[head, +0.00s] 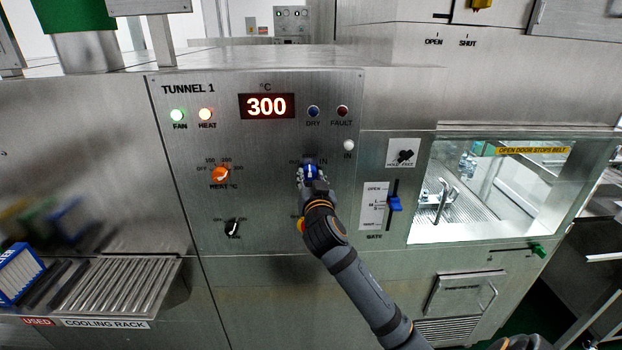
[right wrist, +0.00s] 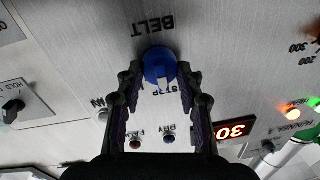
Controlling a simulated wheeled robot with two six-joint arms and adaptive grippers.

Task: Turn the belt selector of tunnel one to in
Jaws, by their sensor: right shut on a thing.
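The belt selector is a round blue knob with a white pointer mark on the TUNNEL 1 panel (head: 180,130). In the head view the knob (head: 310,170) shows at my right gripper's tips, with an IN label just to its upper right. In the right wrist view, which is upside down, the knob (right wrist: 159,62) sits beside the BELT label, and its white mark points at STOP. My right gripper (right wrist: 160,74) has one finger on each side of the knob and is shut on it. My left gripper is not in view.
An orange heat knob (head: 220,174) and a black time knob (head: 232,228) are to the left. A white IN lamp (head: 348,145) is unlit. A gate lever with a blue handle (head: 395,203) stands out at the right. My right forearm covers the panel below the knob.

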